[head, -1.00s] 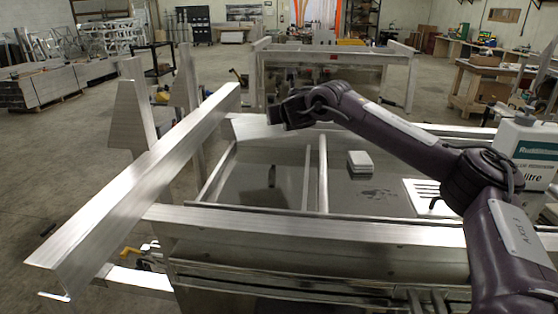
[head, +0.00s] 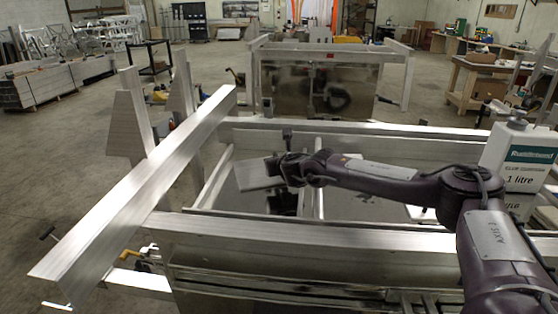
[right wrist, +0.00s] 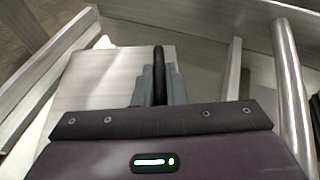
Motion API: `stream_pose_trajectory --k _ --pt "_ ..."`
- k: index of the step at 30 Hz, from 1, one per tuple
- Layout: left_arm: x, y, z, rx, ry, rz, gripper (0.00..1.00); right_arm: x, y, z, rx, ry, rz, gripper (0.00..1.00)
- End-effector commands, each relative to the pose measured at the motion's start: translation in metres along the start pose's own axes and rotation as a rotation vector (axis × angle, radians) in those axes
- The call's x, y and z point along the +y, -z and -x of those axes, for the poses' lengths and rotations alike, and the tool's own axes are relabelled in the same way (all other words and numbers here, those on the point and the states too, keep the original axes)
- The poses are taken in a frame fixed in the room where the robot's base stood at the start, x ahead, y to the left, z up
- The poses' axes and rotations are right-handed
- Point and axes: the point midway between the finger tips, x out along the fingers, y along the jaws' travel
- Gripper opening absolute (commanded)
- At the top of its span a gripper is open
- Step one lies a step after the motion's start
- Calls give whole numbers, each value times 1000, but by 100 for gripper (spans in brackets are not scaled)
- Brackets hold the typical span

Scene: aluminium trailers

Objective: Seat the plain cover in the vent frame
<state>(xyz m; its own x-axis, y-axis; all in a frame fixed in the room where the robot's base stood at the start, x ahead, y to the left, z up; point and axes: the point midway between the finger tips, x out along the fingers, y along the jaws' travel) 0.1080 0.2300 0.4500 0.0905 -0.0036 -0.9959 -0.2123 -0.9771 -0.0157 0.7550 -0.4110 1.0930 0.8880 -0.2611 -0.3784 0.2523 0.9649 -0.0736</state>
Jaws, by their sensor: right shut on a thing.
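The plain cover (head: 256,173), a flat grey panel, is in my right gripper (head: 280,170) above the trailer bed. In the right wrist view the cover (right wrist: 95,82) lies left of and under the fingers (right wrist: 158,88), which are shut on it. The cover looks slightly tilted and clear of the rails. I cannot pick out the vent frame with certainty; my right arm hides much of the bed's right side. My left gripper is not in view.
A long aluminium beam (head: 140,195) slants along the left. The trailer's near rail (head: 300,235) and far rail (head: 380,132) bound the bed, with crossbars between. A white 1 litre bottle (head: 522,155) stands at the right.

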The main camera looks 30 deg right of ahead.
Motion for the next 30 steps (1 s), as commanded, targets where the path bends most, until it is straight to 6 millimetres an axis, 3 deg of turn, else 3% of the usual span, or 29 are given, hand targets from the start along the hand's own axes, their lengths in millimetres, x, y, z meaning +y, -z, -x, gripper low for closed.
stream_pose_trajectory --k 3,4,8,20,23,30 --pt "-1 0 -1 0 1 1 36 0 0 0 -1 -1 -1 0" --pt "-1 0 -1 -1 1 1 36 0 1 0 1 0 1 15" --pt "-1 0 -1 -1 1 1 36 0 0 0 1 0 1 32" --pt "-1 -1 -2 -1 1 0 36 0 1 5 1 -2 -1 32" --pt "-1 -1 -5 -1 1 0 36 0 2 15 2 -1 -1 32" --pt "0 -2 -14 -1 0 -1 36 0 2 59 -1 -1 0 32"
